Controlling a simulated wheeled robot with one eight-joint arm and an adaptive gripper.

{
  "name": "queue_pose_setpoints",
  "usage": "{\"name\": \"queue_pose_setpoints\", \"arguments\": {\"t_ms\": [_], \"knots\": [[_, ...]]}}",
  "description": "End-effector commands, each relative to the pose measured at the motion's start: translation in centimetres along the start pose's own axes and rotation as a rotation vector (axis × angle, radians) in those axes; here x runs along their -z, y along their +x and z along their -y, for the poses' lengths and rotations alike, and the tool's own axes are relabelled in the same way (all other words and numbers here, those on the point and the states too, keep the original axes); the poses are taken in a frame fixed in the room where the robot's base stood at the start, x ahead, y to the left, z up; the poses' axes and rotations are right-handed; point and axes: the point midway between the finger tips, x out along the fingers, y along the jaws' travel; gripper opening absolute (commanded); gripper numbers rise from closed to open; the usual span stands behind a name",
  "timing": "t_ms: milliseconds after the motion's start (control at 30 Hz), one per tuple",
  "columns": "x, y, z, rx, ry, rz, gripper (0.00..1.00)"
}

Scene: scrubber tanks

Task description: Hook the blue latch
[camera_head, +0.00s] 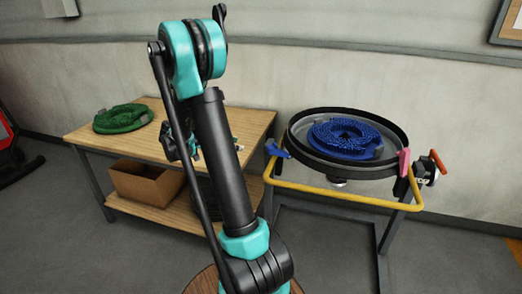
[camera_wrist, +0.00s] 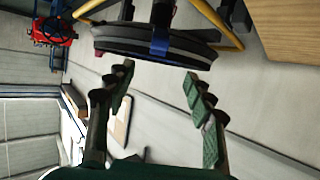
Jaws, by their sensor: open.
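The blue latch (camera_head: 276,149) is on the left side of the round tank's black rim (camera_head: 312,158) in the head view. In the wrist view the blue latch (camera_wrist: 160,42) hangs at the tank's dark edge (camera_wrist: 130,44), near the top centre. My gripper (camera_wrist: 158,72) is open and empty, with its two green-padded fingers apart. The latch appears beyond the fingertips, roughly between them in the picture, and I see no contact. In the head view my arm hides most of the gripper area.
A blue brush disc (camera_head: 345,138) lies in the tank. A pink latch (camera_head: 404,160) and a red-handled valve (camera_head: 438,162) are at its right. A yellow rail (camera_head: 345,200) runs around the stand. A wooden table (camera_head: 85,133) at left carries a green disc (camera_head: 123,118) above a cardboard box (camera_head: 145,184).

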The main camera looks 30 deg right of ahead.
Motion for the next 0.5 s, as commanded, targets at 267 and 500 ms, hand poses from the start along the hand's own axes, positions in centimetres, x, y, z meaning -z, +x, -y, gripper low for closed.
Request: {"name": "queue_pose_setpoints", "arguments": {"t_ms": [267, 500], "knots": [[0.0, 4.9, -0.1, -0.003, 0.000, 0.002, 0.53], [0.0, 9.6, -0.1, -0.003, -0.001, 0.002, 0.53]]}}
